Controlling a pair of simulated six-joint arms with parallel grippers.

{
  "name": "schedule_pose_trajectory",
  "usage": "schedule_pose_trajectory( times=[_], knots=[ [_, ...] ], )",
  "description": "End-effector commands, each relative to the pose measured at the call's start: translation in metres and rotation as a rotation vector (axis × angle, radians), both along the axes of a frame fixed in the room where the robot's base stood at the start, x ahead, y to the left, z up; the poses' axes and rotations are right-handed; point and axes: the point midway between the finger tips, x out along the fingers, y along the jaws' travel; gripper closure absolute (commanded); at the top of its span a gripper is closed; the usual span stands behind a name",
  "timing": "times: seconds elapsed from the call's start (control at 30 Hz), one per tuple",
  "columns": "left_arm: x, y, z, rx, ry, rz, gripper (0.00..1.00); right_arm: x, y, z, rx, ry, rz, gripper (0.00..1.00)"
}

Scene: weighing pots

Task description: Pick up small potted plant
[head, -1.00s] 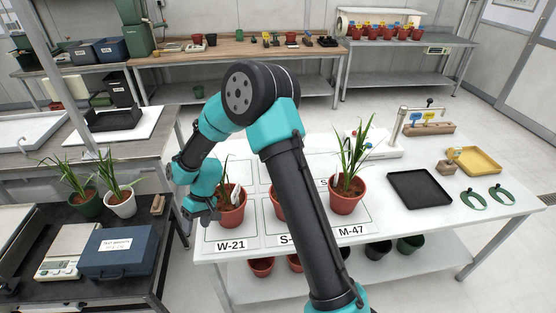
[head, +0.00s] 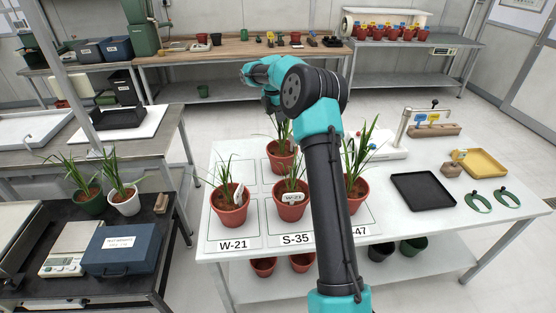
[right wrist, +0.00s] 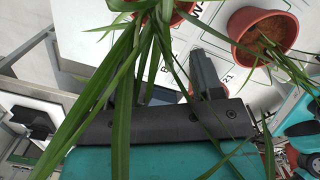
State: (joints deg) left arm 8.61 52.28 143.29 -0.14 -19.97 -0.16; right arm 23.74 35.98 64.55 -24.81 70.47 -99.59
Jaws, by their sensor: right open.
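Several potted plants in red-brown pots stand on the white table. One pot (head: 229,208) is on the W-21 space and another (head: 290,208) on the S-35 space, with a white tag reading W-21. A third pot (head: 281,160) stands behind them. A fourth (head: 356,195) at the right is partly hidden by my arm. My right gripper (head: 270,103) is above the rear pot, at its leaf tops. In the right wrist view the open gripper (right wrist: 165,82) has long green leaves crossing it. A pot (right wrist: 262,38) shows at upper right there. My left gripper is out of view.
A black tray (head: 423,190), a yellow tray (head: 483,162) and green ring-shaped tools (head: 478,202) lie at the table's right. A side table at left holds a green pot (head: 92,204), a white pot (head: 125,206) and a blue case (head: 120,250).

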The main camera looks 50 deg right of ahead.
Motion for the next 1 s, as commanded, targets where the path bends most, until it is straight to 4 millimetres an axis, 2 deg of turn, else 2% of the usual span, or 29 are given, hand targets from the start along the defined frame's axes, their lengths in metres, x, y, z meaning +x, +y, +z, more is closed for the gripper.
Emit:
schedule_pose_trajectory(
  times=[0.03, 0.1, 0.4, 0.53, 0.67, 1.0],
  knots=[
    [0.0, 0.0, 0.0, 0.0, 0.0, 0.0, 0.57, -0.004, -0.01, 0.004, -0.014, 0.008, 0.015, 0.4],
    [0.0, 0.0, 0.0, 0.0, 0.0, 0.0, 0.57, -0.007, -0.016, 0.007, -0.024, 0.013, 0.03, 0.4],
    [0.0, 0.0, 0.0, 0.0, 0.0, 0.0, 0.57, -0.007, -0.016, 0.007, -0.025, 0.015, 0.034, 0.4],
    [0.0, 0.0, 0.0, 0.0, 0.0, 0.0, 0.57, -0.007, -0.017, 0.001, -0.023, 0.016, 0.033, 0.4],
    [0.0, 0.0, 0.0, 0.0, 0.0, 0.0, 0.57, -0.008, -0.019, -0.016, -0.023, 0.017, 0.033, 0.4],
    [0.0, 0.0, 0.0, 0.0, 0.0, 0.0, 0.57, -0.008, -0.026, -0.074, -0.023, 0.017, 0.033, 0.4]
  ],
)
